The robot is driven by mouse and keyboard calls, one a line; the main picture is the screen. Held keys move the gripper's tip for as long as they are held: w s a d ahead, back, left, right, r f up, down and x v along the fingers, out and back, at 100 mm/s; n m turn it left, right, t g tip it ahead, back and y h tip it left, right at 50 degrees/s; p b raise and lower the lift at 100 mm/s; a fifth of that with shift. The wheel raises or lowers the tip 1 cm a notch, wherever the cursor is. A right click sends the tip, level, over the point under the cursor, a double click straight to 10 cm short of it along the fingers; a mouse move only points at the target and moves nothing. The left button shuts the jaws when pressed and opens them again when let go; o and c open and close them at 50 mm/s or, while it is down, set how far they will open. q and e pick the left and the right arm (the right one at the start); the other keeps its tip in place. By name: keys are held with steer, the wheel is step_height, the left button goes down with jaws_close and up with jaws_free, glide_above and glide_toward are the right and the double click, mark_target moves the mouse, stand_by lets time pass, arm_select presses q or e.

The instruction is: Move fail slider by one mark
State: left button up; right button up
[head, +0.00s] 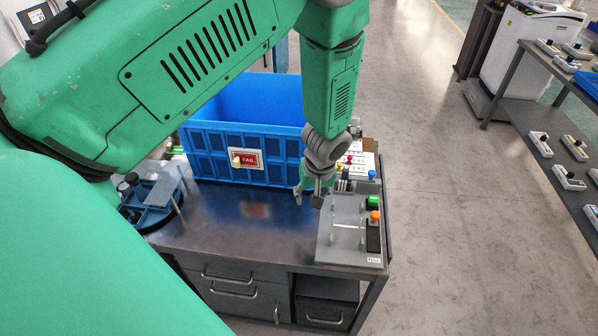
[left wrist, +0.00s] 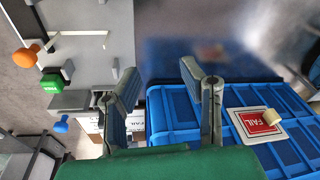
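A red plate marked FAIL (head: 249,160) with a pale border is on the front wall of the blue crate (head: 205,158). A cream knob (head: 236,160) sticks out near its left end. In the left wrist view the FAIL plate (left wrist: 258,123) and its cream knob (left wrist: 272,116) lie at the right, outside the fingers. Scale marks cannot be made out. My left gripper (head: 309,198) points down over the table, right of the plate and apart from it. It also shows in the left wrist view (left wrist: 160,76), with fingers spread and nothing between them. My right gripper is not in view.
A grey board (head: 344,236) with a green block (head: 374,202), an orange knob (head: 375,216) and a blue knob (head: 372,174) stands at the table's right edge. A blue fixture (head: 152,192) stands at the left. The dark tabletop (head: 235,235) before the crate is clear.

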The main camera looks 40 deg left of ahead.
arm_select(q)
steer(key=shift+m, duration=0.6)
steer(key=shift+s+d+f, duration=0.1)
steer(key=shift+s+f, duration=0.5)
steer(key=shift+s, duration=0.35)
steer(key=shift+s+d+f, duration=0.1)
steer(key=shift+s+f, duration=0.45)
steer(key=shift+s, duration=0.4)
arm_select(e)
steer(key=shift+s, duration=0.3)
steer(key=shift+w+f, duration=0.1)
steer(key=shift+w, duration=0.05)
